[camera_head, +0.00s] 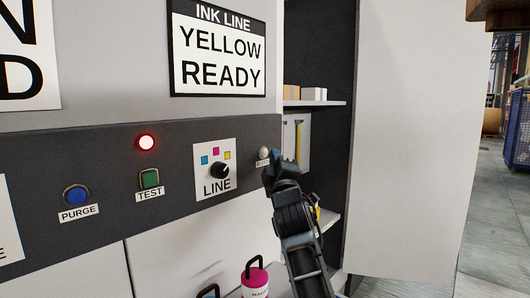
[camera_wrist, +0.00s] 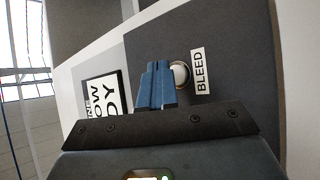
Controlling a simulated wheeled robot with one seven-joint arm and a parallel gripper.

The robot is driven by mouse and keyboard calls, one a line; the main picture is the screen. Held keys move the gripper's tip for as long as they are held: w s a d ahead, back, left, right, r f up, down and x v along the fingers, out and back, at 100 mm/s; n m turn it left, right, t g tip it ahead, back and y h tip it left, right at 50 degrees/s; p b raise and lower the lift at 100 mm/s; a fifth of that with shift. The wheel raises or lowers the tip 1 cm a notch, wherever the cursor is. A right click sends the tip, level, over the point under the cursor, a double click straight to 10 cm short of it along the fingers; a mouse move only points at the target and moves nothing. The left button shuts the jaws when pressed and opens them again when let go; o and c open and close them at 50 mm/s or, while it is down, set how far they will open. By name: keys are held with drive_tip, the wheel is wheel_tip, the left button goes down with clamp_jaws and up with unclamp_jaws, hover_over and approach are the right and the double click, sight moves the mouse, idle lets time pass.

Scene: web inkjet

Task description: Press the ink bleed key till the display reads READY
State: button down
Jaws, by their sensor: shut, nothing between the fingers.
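The display (camera_head: 218,48) reads INK LINE, YELLOW READY. The bleed key (camera_head: 264,153) is a small pale round button at the right end of the dark control panel. In the wrist view the bleed key (camera_wrist: 180,74) sits beside the BLEED label (camera_wrist: 199,71).
The panel holds the LINE knob (camera_head: 219,171), the green TEST key (camera_head: 149,178), the blue PURGE key (camera_head: 77,196) and a lit red lamp (camera_head: 146,142). An open cabinet with shelves (camera_head: 314,103) lies right of the panel, beside a white door (camera_head: 415,140). A magenta bottle (camera_head: 255,280) stands below.

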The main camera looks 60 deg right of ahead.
drive_tip(key=shift+s, duration=0.1)
drive_tip(key=s+p, duration=0.1)
drive_tip(key=s, duration=0.1)
drive_tip(key=s+a+p, duration=0.1)
drive_tip(key=s+p, duration=0.1)
drive_tip(key=shift+s, duration=0.35)
drive_tip(key=shift+a, duration=0.1)
idle(0.9)
